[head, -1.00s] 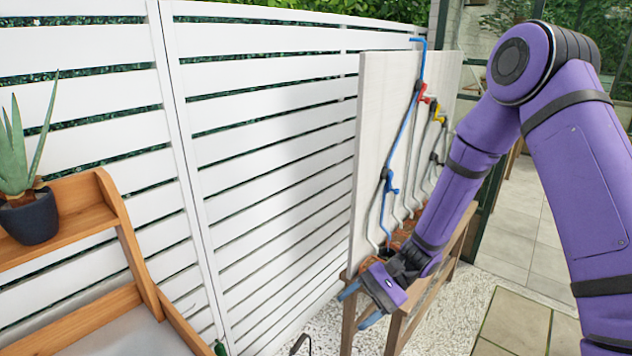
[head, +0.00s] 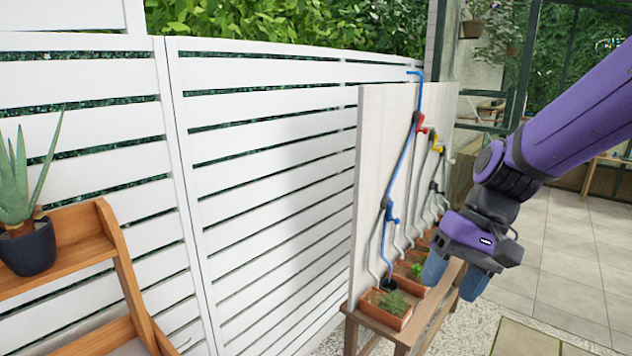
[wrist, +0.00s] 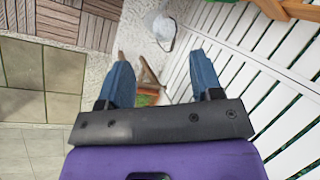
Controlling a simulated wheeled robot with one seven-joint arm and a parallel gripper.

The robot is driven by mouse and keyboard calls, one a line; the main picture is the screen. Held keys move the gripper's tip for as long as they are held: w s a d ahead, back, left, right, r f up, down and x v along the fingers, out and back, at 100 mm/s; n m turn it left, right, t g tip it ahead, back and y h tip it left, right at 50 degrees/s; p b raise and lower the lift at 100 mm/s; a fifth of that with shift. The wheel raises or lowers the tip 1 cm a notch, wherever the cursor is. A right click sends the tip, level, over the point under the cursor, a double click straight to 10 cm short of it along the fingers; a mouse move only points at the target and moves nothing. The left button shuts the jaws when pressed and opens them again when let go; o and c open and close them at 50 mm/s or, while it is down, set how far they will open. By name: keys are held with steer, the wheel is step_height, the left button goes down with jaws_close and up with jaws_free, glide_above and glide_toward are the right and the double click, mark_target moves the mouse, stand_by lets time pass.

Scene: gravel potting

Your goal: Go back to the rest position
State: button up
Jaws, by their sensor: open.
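My gripper (head: 455,278) is open and empty in the head view, with its two blue fingers pointing down. It hangs in the air at the right, in front of the wooden bench with planters. In the wrist view my gripper (wrist: 158,85) shows its blue fingers spread apart with nothing between them. A small part of a planter shows past the fingers there.
A wooden bench (head: 371,337) carries terracotta planters (head: 387,308) before a white panel (head: 372,150) with blue and grey pipes. A white slatted fence (head: 265,170) runs behind. A potted aloe (head: 28,245) stands on a wooden shelf (head: 85,240) at left. Paved floor (head: 570,265) lies open at right.

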steer(key=s+d+r+t+h, duration=0.4)
steer(key=s+d+r+t, duration=0.3)
steer(key=s+d+r, duration=0.3)
steer(key=shift+s+r+n+h, duration=0.25)
steer(key=shift+r+n+h, duration=0.05)
steer(key=shift+r, duration=0.25)
stand_by(2.3)
